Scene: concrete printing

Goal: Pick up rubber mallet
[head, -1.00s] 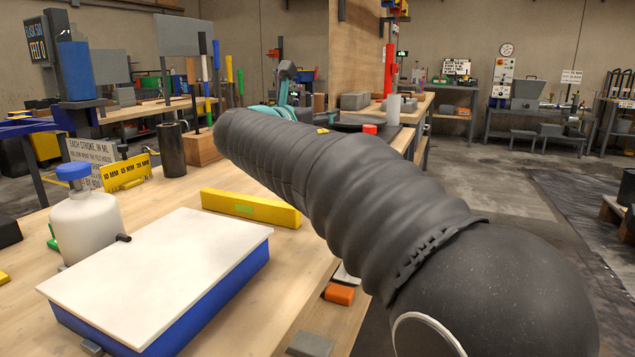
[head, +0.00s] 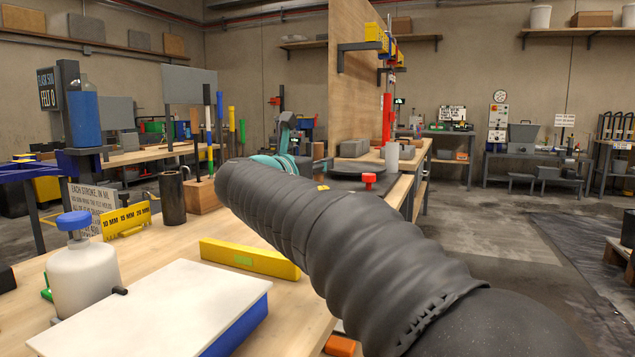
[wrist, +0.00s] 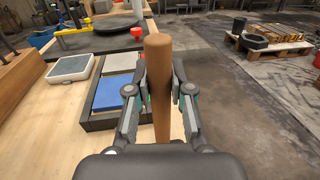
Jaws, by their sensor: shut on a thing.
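In the wrist view a brown wooden handle (wrist: 160,92) stands upright between the two fingers of my gripper (wrist: 160,80). I take it to be the rubber mallet's handle. My gripper is shut on it, with a finger against each side. The handle's rounded top rises above the fingertips, and its lower end passes behind the gripper body. I cannot see the mallet's head. In the head view my dark ribbed arm hides the gripper and the mallet.
A tray with blue and grey blocks (wrist: 107,92) lies on the bench behind the left finger. The bench holds a white-topped blue box (head: 165,325), a white bottle (head: 84,280) and a yellow bar (head: 250,258). A pallet (wrist: 275,37) stands on the floor at right.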

